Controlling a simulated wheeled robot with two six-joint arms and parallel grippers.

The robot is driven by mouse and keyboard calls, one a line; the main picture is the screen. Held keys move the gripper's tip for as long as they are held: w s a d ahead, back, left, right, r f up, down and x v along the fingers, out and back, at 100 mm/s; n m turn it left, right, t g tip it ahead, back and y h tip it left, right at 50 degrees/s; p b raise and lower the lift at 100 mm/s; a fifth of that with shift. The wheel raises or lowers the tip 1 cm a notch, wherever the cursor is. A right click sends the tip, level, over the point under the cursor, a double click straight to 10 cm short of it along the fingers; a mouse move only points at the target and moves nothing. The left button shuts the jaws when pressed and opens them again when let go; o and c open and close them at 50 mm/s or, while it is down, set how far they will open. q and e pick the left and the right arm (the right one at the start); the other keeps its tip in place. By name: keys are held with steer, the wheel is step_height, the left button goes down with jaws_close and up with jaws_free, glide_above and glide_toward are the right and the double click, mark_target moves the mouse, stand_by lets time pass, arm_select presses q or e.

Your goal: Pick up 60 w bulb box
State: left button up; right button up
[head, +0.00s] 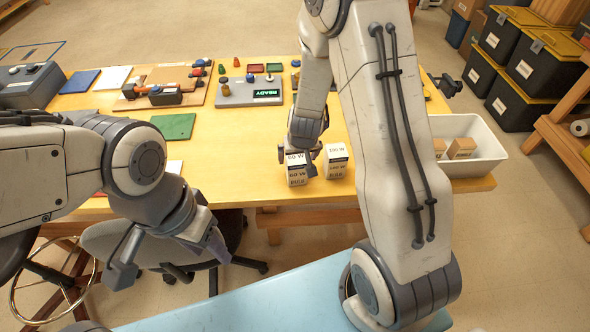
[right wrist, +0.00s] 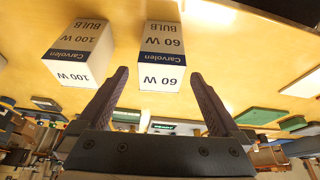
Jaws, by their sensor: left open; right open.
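The 60 W bulb box (head: 297,178), white with a dark band, stands near the front edge of the yellow table. My right gripper (head: 297,157) is open at the box, with a finger towards either side of its top. In the right wrist view the 60 W box (right wrist: 162,60) appears upside down, in line with the gap between the open fingertips (right wrist: 160,76), with room on both sides. It is not gripped. My left gripper (head: 168,260) is open and empty, low in front of the table, away from the box.
A similar 100 W bulb box (head: 337,163) stands close to the right of the 60 W box. A white bin (head: 480,135) with small brown boxes is at the table's right end. A green board (head: 174,126) and a grey panel (head: 240,94) lie further left and back.

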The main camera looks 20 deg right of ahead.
steer(key=x, duration=0.6)
steer(key=shift+w+f, duration=0.2)
steer(key=shift+w, duration=0.3)
steer(key=c, duration=1.3)
